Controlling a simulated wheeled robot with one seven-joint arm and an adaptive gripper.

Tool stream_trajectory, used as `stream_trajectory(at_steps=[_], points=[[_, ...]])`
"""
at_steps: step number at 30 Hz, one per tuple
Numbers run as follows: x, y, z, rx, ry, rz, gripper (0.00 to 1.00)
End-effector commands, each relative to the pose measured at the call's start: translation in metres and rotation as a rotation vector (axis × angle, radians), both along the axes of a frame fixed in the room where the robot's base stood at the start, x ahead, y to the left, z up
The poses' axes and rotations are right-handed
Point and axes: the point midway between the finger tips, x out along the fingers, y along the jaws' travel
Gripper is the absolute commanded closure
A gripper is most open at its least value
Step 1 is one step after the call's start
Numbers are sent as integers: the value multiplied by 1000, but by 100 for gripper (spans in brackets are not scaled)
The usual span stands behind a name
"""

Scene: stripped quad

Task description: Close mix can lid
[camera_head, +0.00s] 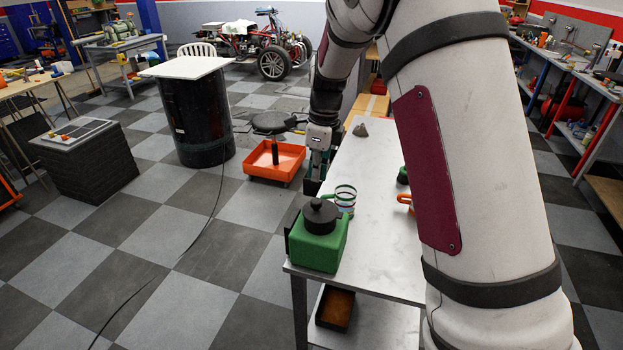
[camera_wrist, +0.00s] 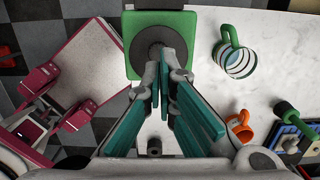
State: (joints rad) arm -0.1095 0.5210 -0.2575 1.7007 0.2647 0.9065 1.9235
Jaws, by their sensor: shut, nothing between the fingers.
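The mix can is a green, boxy can (camera_head: 316,254) at the near left corner of the white table, with a dark handle or plate on its left side. Its round black lid (camera_head: 321,215) with a knob lies on top; I cannot tell whether it is fully seated. My gripper (camera_head: 313,184) points down behind the can in the head view. In the wrist view the green can (camera_wrist: 186,29) is at the top centre, with the dark lid (camera_wrist: 140,34) partly hidden by my fingers. My gripper (camera_wrist: 164,68) is shut and empty, its fingertips overlapping the lid's middle; contact is unclear.
A striped mug (camera_head: 346,199) stands close behind the can and also shows in the wrist view (camera_wrist: 237,62). An orange mug (camera_head: 405,201) is farther right, partly behind my arm. An orange tray (camera_head: 273,174) is on the floor left of the table (camera_head: 372,228).

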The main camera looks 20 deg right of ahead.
Motion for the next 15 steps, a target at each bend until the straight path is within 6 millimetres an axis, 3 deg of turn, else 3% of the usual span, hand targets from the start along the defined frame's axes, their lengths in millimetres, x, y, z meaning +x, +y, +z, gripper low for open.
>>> stream_trajectory(at_steps=[15], points=[[2,-2,72,-2,-3,-1,100]])
